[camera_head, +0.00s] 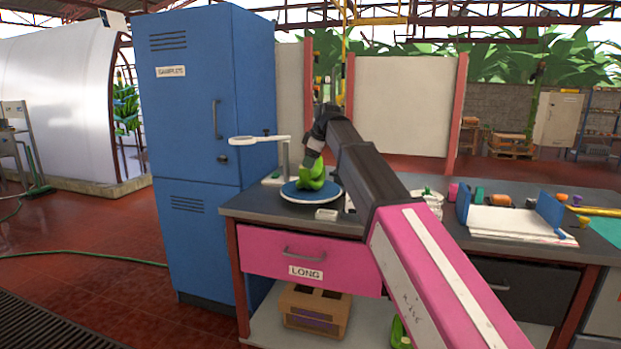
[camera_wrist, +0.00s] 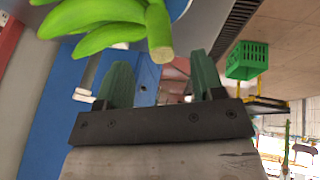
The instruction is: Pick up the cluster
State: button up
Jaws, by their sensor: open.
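The cluster of green bananas (camera_head: 314,177) sits on a round blue plate (camera_head: 297,195) on the workbench. My gripper (camera_head: 311,160) is right at the cluster in the head view, partly covering it. In the wrist view the bananas (camera_wrist: 100,22) fill the upper left, and their thick cut stem points down toward the space between my fingers. My gripper (camera_wrist: 160,84) shows two green-grey fingers spread apart with nothing between them. I cannot tell whether a finger touches the bananas.
A tall blue cabinet (camera_head: 205,130) stands at left. A green crate (camera_wrist: 247,60) shows in the wrist view.

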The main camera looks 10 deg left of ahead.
aim_at(305, 177)
jog(key=shift+x, duration=3)
jog(key=shift+a+r, duration=0.15)
grip_shut()
